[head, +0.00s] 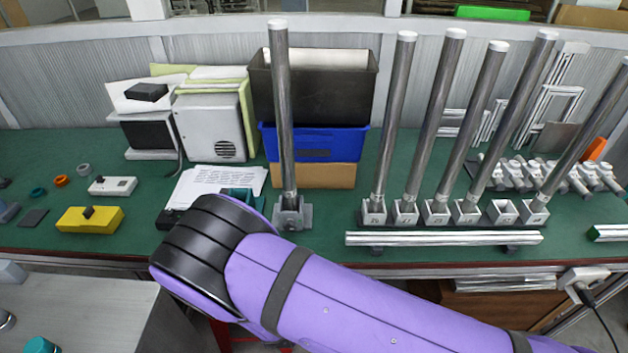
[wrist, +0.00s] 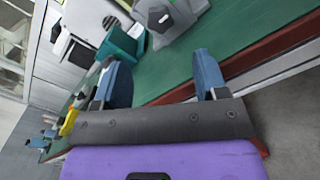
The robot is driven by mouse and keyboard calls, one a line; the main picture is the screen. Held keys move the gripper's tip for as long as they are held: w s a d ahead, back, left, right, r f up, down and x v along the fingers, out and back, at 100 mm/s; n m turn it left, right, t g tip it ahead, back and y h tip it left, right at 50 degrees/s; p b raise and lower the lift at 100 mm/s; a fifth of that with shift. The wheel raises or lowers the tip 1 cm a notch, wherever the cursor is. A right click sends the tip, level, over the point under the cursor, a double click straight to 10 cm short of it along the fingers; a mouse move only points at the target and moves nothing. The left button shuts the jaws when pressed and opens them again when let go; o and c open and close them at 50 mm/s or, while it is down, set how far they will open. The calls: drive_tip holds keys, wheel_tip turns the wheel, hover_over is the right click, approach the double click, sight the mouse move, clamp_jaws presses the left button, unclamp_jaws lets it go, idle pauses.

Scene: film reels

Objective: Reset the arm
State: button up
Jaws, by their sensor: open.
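My gripper (wrist: 162,84) shows in the wrist view with its two blue fingers apart and nothing between them. It is beside the front edge of the green table (wrist: 190,45). In the head view my purple arm reaches in from the lower right, and its dark elbow-like end covers part of the table's front edge. The gripper itself is hidden in the head view.
A metal pole (head: 281,110) stands in a grey base just beyond my arm. Several poles stand in white sockets at the right, behind a metal rail (head: 443,238). A blue bin (head: 313,143), a yellow box (head: 90,219) and a grey side bench (head: 85,310) are also near.

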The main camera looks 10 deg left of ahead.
drive_tip(key=w+d+r+m+g+h, duration=0.2)
drive_tip(key=w+d+r+m+h, duration=0.3)
drive_tip(key=r, duration=0.3)
drive_tip(key=w+d+r+m+g+h, duration=0.2)
drive_tip(key=w+d+r+m+h, duration=0.15)
drive_tip(key=d+r, duration=0.5)
drive_tip(key=w+d+r+m+g+h, duration=0.2)
drive_tip(key=w+d+r+m+h, duration=0.25)
drive_tip(key=r, duration=0.45)
drive_tip(key=s+d+r+m+g+h, duration=0.1)
drive_tip(key=s+d+r+m+g, duration=0.1)
drive_tip(key=d+r+m+g, duration=0.75)
drive_tip(key=s+d+r+m+y, duration=0.2)
drive_tip(key=s+d+r, duration=0.3)
drive_tip(key=d, duration=0.4)
drive_tip(key=s+d+r+m+y, duration=0.1)
drive_tip(key=s+d+r+y, duration=0.1)
drive_tip(key=s+d+r, duration=0.5)
drive_tip(key=s+d+r+m+t+y, duration=0.1)
drive_tip(key=s+d+r+m+y, duration=0.1)
drive_tip(key=s, duration=0.5)
drive_tip(key=s+d+r+m+t+y, duration=0.2)
drive_tip(key=s+r+m+y, duration=0.1)
drive_tip(key=s, duration=0.4)
drive_tip(key=shift+d+m+y, duration=0.35)
drive_tip(key=shift+m+y, duration=0.1)
drive_tip(key=shift+y, duration=0.35)
